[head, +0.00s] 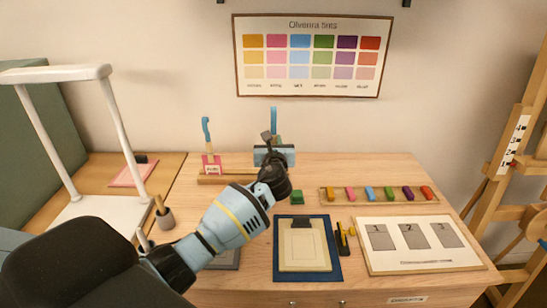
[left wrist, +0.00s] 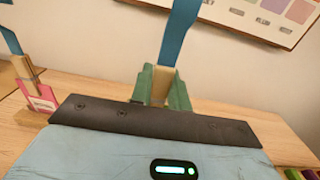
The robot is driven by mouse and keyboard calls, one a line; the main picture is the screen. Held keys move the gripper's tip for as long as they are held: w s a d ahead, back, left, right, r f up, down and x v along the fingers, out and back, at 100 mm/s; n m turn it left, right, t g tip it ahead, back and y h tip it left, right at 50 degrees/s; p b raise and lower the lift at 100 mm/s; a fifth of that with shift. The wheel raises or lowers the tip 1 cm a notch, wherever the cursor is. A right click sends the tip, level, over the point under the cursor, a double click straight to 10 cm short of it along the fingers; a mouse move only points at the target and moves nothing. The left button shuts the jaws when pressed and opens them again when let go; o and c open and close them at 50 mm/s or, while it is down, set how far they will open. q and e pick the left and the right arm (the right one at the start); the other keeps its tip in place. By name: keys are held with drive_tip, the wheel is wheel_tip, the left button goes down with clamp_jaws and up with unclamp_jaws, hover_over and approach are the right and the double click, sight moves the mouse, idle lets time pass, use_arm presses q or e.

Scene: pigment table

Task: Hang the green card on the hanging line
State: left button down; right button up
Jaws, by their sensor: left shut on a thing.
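My left gripper (head: 276,141) is above the back of the table, shut on a wooden peg (left wrist: 161,82) with a blue strip (left wrist: 178,35) rising from it. Greenish fingers (left wrist: 163,88) flank the peg in the left wrist view. A green card is not clearly visible; anything under the peg is hidden behind the gripper body. No line can be made out for sure; a white frame (head: 58,74) with a top bar stands at the left. My right gripper is not in view.
A pink card (head: 211,166) on a similar peg stands at a wooden rail (head: 218,180). A wooden easel (head: 500,170) stands right.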

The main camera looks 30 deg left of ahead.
use_arm(q)
drive_tip(key=shift+s+d+r, duration=0.25)
drive_tip(key=shift+s+d, duration=0.2)
drive_tip(key=shift+s, duration=0.25)
drive_tip(key=shift+s+d+r, duration=0.25)
drive_tip(key=shift+s+d, duration=0.15)
drive_tip(key=shift+s, duration=0.25)
drive_tip(key=shift+s+d+r, duration=0.25)
drive_tip(key=shift+s+d, duration=0.2)
drive_tip(key=shift+s, duration=0.25)
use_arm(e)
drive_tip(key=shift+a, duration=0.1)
